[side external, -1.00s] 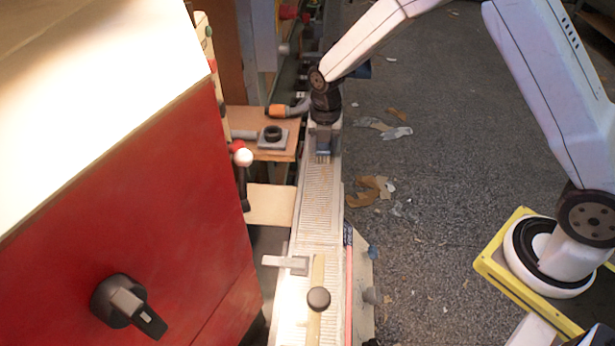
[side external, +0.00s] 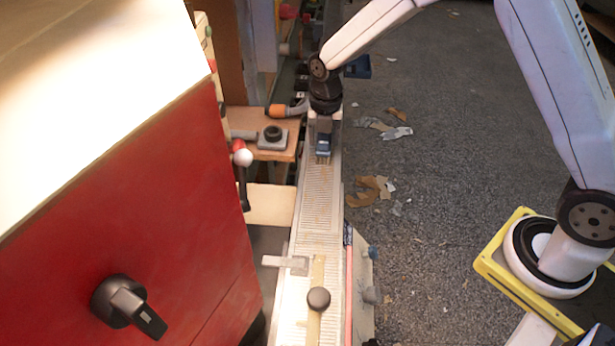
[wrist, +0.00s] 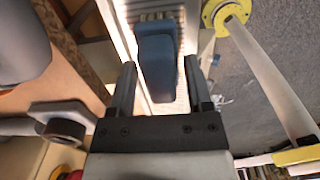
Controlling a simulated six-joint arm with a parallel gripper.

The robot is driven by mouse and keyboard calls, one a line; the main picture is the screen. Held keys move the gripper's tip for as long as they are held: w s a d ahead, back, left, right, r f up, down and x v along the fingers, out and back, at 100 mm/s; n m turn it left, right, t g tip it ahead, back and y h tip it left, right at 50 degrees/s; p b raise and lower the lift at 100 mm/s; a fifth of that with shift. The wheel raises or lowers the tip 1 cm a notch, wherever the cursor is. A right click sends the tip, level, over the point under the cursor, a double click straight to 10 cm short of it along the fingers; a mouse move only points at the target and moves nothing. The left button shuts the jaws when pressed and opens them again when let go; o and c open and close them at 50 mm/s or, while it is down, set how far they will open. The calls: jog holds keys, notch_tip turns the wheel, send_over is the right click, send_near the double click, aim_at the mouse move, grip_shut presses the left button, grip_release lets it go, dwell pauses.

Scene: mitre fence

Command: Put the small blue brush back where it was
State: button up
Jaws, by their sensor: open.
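The small blue brush (side external: 323,146) stands on the ribbed pale fence rail (side external: 320,200), its bristle end toward the near side of the side view. In the wrist view the brush (wrist: 158,62) lies between and beyond my two fingertips, with a gap visible on each side. My gripper (side external: 323,126) is open, just above and behind the brush in the side view. The wrist view also shows my gripper's spread fingers (wrist: 160,72). Whether the bristles rest flat on the rail cannot be told.
A wooden shelf (side external: 285,153) with a grey block sits left of the rail. A red cabinet (side external: 130,230) fills the left. Nearer on the rail are a metal stop (side external: 287,263) and a dark round knob (side external: 318,298). Floor at right holds scraps.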

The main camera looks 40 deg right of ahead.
notch_tip(320, 180, up, 10)
jog(key=shift+f, duration=0.25)
dwell(0.7)
jog(key=shift+s+d+f+m, duration=0.1)
jog(key=shift+s+d+m, duration=0.1)
jog(key=shift+s+m, duration=0.7)
jog(key=s+d+f+m+t, duration=0.1)
jog(key=s+f+m, duration=0.1)
jog(key=s+m, duration=0.6)
jog(key=s+d+f+m+t, duration=0.1)
jog(key=s+d+m, duration=0.1)
jog(key=s+m, duration=0.7)
jog(key=shift+s+d+f+m+t, duration=0.15)
jog(key=shift+f+m+t, duration=0.2)
jog(key=shift+m, duration=3.75)
